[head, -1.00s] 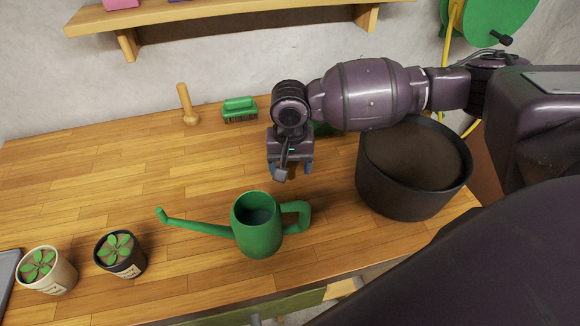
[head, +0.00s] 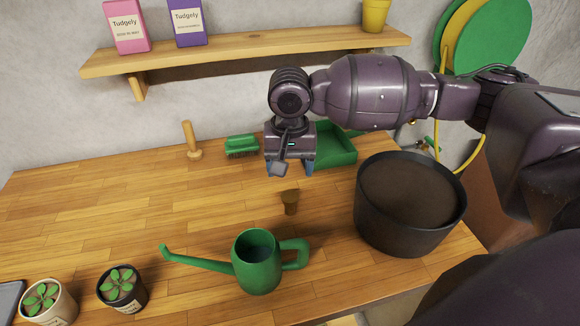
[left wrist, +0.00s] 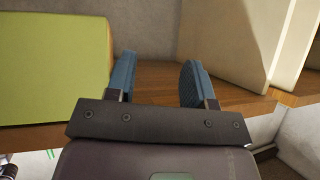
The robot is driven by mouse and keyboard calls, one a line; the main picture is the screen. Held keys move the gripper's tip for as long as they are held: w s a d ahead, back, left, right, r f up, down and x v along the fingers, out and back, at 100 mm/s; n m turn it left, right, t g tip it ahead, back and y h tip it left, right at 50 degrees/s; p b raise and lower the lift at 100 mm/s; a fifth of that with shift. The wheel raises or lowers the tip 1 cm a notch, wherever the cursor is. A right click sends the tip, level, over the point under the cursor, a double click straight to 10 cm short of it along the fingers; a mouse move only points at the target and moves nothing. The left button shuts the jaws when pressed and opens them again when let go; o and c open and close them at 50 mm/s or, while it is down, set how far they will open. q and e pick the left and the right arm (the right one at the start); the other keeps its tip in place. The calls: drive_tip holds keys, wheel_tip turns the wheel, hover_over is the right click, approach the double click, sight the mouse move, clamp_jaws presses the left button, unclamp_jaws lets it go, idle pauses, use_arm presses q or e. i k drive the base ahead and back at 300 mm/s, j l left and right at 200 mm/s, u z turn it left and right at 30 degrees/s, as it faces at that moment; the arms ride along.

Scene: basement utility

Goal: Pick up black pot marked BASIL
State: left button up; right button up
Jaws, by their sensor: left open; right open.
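A small black pot (head: 122,291) with a green leafy plant and a pale label stands at the front left of the wooden bench; the lettering is too small to read. A cream pot (head: 48,304) with a similar plant stands just left of it. My right gripper (head: 290,170) is open and empty above the bench, far to the right of the black pot. My left gripper (left wrist: 157,68) shows only in the left wrist view, open with nothing between its fingers. No black pot shows in that view.
A green watering can (head: 258,270) stands between the small pots and a large black tub (head: 405,225) of soil. A small brown object (head: 291,201), a wooden dibber (head: 191,142), a green brush (head: 241,147) and a green tray (head: 337,151) lie farther back. A shelf (head: 250,50) overhangs.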

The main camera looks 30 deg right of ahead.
sight(121, 288)
drive_tip(key=k, duration=1)
